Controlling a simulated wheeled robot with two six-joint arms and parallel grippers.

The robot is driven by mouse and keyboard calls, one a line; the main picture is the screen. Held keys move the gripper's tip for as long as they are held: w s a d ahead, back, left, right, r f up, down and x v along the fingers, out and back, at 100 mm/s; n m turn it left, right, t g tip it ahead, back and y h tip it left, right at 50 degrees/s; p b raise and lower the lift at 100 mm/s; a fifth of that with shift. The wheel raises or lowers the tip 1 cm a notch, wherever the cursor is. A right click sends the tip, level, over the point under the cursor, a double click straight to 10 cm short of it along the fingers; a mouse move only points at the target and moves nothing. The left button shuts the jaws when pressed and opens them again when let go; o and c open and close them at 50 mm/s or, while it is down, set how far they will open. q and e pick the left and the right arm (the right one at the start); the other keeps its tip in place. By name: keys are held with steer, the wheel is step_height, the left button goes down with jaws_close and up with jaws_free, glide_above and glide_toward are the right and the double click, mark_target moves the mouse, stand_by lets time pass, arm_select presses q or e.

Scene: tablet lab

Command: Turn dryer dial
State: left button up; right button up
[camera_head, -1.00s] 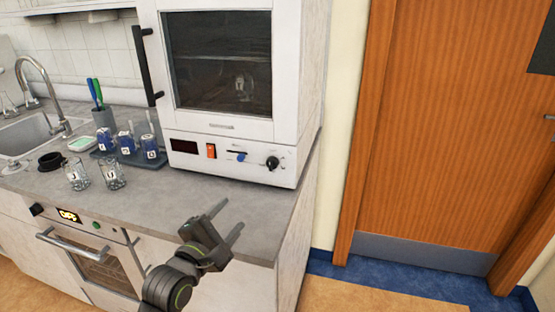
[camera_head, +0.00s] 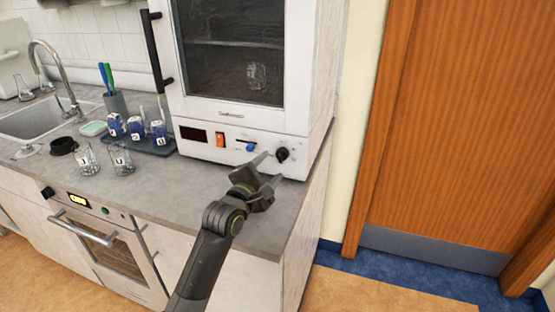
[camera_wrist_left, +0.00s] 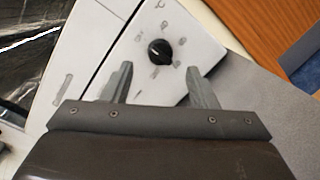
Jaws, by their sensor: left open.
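The dryer (camera_head: 305,75) is a white cabinet with a dark glass door, standing on the counter. Its round black dial (camera_head: 282,155) is at the right end of the front panel. In the left wrist view the dial (camera_wrist_left: 159,52) shows printed marks around it and lies beyond the fingertips, roughly between them. My left gripper (camera_head: 267,168) is open and empty, just in front of the panel and a little below and left of the dial. In the left wrist view the left gripper (camera_wrist_left: 160,82) shows both fingers apart, with nothing between them. My right gripper is not in view.
Glass beakers (camera_head: 120,160) and a rack (camera_head: 150,146) with blue-labelled bottles stand left on the counter (camera_head: 190,180). The counter's right end is clear.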

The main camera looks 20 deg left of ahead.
mark_target(279, 158)
arm_select(q)
steer(key=w, duration=0.3)
steer(key=shift+w+d, duration=0.35)
steer(key=shift+w, duration=0.05)
steer(key=shift+w+d, duration=0.1)
steer(key=shift+w, duration=0.55)
steer(key=c, duration=1)
steer(key=shift+o, duration=0.2)
